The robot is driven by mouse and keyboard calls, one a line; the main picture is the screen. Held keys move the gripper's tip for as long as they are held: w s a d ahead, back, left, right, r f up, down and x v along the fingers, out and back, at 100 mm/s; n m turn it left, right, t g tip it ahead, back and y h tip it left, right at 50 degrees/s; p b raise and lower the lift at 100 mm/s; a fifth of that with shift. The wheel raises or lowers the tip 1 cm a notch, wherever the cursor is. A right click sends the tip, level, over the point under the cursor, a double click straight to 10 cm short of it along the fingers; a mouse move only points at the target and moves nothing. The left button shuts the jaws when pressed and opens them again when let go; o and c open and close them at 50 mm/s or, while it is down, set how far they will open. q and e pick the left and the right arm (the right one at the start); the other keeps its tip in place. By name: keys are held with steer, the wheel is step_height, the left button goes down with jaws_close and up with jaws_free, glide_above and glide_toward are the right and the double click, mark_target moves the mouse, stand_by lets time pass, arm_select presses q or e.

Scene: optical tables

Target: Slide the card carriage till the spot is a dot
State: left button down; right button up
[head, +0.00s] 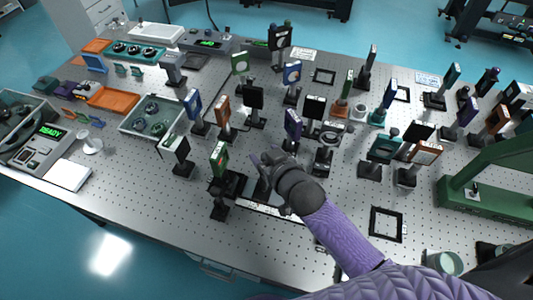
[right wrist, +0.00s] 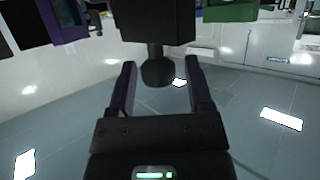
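A long dark rail with a pale scale strip (head: 262,209) lies near the front edge of the optical table. At its left end a dark carriage (head: 229,184) carries an upright green-edged card (head: 218,158). My right gripper (head: 262,160) is over the rail, to the right of that card; its fingers are spread. In the right wrist view its two fingers (right wrist: 160,85) are open, with a dark rounded knob (right wrist: 158,71) under a black block (right wrist: 155,20) between or just beyond the tips. I cannot tell whether they touch. My left gripper is not in view.
Several upright optics on posts crowd the table; a purple-edged one (head: 293,125) stands just behind the right gripper. A green frame (head: 490,200) stands at the right. The table's front left (head: 130,200) is bare.

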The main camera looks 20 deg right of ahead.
jaws_close()
stand_by(1.2)
